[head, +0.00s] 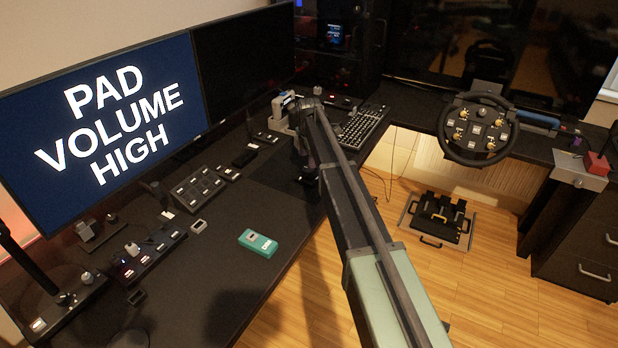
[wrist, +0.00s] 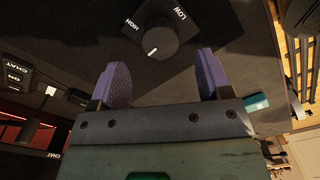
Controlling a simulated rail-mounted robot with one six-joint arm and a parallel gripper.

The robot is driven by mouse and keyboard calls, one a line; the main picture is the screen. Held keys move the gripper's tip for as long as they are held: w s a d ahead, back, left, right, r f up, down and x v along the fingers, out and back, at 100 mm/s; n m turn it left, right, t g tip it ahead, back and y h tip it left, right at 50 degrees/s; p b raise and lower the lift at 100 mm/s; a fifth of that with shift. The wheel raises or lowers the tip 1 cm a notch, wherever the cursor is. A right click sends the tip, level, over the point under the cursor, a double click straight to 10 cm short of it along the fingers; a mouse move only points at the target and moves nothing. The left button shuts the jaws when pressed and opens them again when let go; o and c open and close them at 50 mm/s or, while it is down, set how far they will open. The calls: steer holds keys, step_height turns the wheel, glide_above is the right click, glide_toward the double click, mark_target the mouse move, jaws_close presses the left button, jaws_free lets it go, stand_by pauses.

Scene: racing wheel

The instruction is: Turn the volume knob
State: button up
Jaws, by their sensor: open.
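The volume knob (wrist: 150,38) is black and round, with a short white mark on the side facing my gripper. HIGH and LOW are printed beside it on its dark base. In the wrist view my gripper (wrist: 163,62) is open, with its two purple fingers on either side of the space just below the knob. The fingers are apart and hold nothing. I cannot tell how far above the knob they are. In the head view my arm hides the knob, and the fingers are not clear. The left monitor (head: 115,125) reads PAD VOLUME HIGH.
A teal box (head: 258,242) lies on the dark desk (head: 225,280). Button panels (head: 198,188) stand left of my arm, and a keyboard (head: 362,125) lies behind it. A steering wheel (head: 474,128) and pedals (head: 437,220) are at the right. CHAT switches (wrist: 50,90) show at the wrist view's left.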

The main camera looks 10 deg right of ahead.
mark_target(309, 171)
step_height(309, 171, down, 5)
steer(key=b, duration=0.3)
steer(key=shift+r, duration=0.2)
steer(key=c, duration=0.9)
steer(key=shift+m, duration=0.3)
